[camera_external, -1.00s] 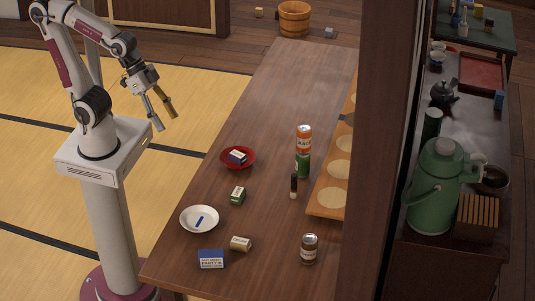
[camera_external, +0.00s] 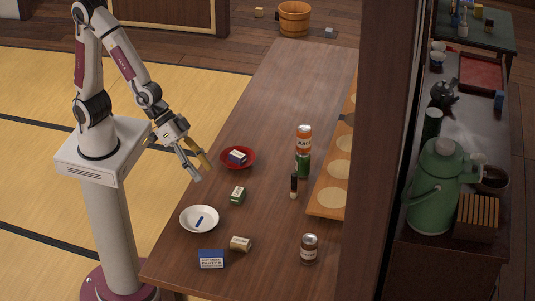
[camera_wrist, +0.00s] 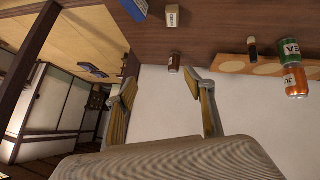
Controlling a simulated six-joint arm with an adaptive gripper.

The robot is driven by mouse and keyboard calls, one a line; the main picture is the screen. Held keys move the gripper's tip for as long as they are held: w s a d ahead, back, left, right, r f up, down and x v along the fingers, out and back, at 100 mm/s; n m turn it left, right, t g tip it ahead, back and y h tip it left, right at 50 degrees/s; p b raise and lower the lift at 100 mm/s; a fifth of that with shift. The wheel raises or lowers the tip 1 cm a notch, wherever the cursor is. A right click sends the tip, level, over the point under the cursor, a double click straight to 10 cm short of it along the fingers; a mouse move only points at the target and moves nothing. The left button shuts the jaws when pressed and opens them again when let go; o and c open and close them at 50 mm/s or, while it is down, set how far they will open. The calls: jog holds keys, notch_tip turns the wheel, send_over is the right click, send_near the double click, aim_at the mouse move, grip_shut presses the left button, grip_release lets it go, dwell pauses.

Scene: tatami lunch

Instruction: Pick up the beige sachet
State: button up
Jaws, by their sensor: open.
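The beige sachet (camera_external: 240,243) lies near the front end of the wooden table, just right of the blue box. In the wrist view the beige sachet (camera_wrist: 172,16) is small near the top edge, right of the blue box. My gripper (camera_external: 203,171) is open and empty, above the table's left edge near the red bowl, well away from the sachet. Its two fingers also show in the wrist view (camera_wrist: 160,85), apart with nothing between them.
Stacked cans (camera_external: 303,140) and a dark bottle (camera_external: 294,187) stand farther right.

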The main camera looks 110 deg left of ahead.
jog(key=w+d+f+n+t+y, duration=0.1)
jog(key=w+d+f, duration=0.3)
jog(key=f, duration=0.5)
jog(key=t+y, duration=0.2)
jog(key=y, duration=0.1)
send_near(238, 240)
jog(key=shift+w+d+r, duration=0.15)
jog(key=shift+w+d, duration=0.3)
jog(key=shift+w, duration=0.35)
jog(key=shift+s+a+f+t+y, duration=0.2)
jog(key=shift+s+f+t+y, duration=0.1)
jog(key=shift+f+y, duration=0.3)
jog(key=shift+f, duration=0.1)
jog(key=shift+w, duration=0.1)
jog(key=shift+x, duration=1.2)
jog(key=shift+x, duration=2.6)
jog(key=shift+d+f, duration=0.1)
